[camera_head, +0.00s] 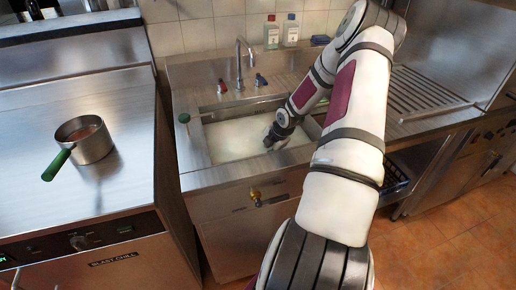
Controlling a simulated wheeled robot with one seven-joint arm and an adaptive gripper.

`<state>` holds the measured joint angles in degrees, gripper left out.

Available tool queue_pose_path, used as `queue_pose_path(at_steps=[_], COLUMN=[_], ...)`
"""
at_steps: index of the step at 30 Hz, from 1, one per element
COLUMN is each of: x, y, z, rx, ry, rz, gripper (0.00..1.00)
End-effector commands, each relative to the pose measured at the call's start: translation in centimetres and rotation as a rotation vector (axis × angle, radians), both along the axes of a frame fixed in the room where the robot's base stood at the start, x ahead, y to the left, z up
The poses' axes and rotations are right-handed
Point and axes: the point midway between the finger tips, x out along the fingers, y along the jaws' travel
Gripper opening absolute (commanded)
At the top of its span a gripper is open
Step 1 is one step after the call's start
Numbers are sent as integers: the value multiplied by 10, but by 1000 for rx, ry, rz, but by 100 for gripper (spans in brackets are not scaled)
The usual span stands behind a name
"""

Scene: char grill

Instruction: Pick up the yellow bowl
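I cannot make out a yellow bowl in this view. My arm reaches from the bottom of the picture up and then left over the sink (192,134). My gripper (269,143) points down at the right part of the sink, over or in the pale, cloudy contents of its basin (235,142). The gripper is small and dark here, and I cannot tell whether its fingers are open or shut, or whether they touch anything. My arm hides part of the sink's right side and the counter behind it.
A faucet (239,65) stands behind the basin. A long rod with a green end (184,118) crosses the basin's back edge. A pot (91,139) with a green handle sits on the left counter. Bottles (271,34) stand at the wall. A ridged drainboard (425,92) is at right.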

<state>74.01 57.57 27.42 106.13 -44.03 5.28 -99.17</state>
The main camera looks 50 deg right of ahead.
Motion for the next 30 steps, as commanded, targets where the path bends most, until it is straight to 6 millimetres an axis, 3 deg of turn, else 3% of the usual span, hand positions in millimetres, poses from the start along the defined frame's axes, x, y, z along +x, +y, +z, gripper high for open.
queue_pose_path(at_steps=[8,21,30], x=[0,-1,0], y=[-1,-1,0], z=[6,81,101], rx=[-1,-3,0], ry=[-2,-2,-2], rz=[0,0,0], gripper=[0,0,0])
